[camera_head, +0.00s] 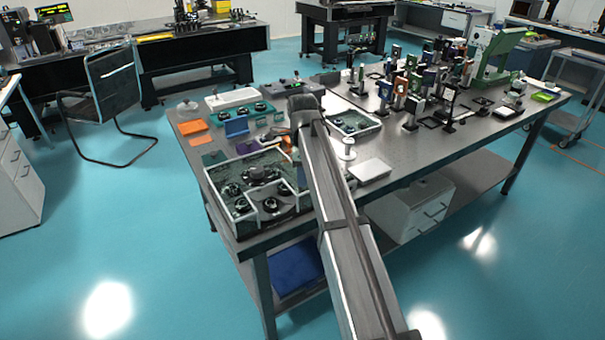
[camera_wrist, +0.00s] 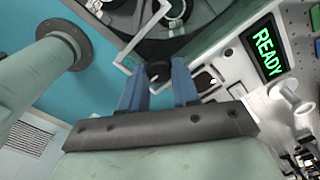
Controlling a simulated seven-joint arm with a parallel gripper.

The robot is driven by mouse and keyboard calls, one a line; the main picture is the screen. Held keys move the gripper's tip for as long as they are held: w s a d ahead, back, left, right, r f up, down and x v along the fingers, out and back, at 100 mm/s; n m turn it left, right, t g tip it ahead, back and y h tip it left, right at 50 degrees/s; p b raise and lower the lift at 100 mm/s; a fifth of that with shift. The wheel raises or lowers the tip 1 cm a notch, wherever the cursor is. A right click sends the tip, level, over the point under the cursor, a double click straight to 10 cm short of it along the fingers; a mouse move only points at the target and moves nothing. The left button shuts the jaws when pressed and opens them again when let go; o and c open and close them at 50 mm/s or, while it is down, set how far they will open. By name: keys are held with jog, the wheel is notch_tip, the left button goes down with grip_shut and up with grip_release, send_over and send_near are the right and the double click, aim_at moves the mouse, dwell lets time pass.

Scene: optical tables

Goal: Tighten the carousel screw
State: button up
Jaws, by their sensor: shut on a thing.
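My gripper (camera_wrist: 158,82) shows in the wrist view with two blue fingers pointing up the picture. The fingers are closed around a dark, round-headed piece (camera_wrist: 158,70), which looks like the carousel screw. Its lower part is hidden between the fingers. Just beyond it are a white-edged frame and dark round parts (camera_wrist: 172,10), cut off by the picture's edge; I cannot tell which part is the carousel. In the head view my own arm hides the fingers and the screw.
A green "READY" display (camera_wrist: 264,48) stands right of my fingers. In the head view, a white-walled tray (camera_head: 236,228) with several dark round parts sits at the table's near left corner. A white box (camera_head: 369,169) lies right of my arm. Many optical mounts crowd the table's right.

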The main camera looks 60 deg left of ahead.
grip_shut()
